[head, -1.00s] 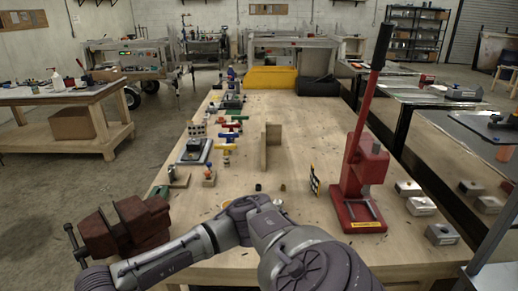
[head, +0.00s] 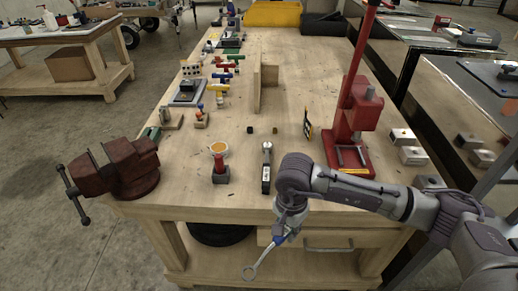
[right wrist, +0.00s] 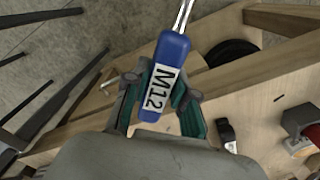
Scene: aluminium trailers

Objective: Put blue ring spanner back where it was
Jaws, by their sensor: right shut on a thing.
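The blue ring spanner (head: 262,259) hangs from my right gripper (head: 289,228) in front of the workbench's near edge, over the bench's lower part. Its steel shaft slants down and left to the ring end. In the right wrist view, its blue handle (right wrist: 170,62) with a white M12 label lies between the fingers of the right gripper (right wrist: 160,92), which is shut on it. The ring end is out of that view. The wooden workbench (head: 225,115) stretches away behind. My left gripper is out of view.
A red vise (head: 125,168) sits at the bench's near left corner and a red press (head: 352,125) at the right. A small red-and-black tool (head: 220,170) and a metal tool (head: 266,168) stand near the front edge. A drawer (head: 330,241) is below the top.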

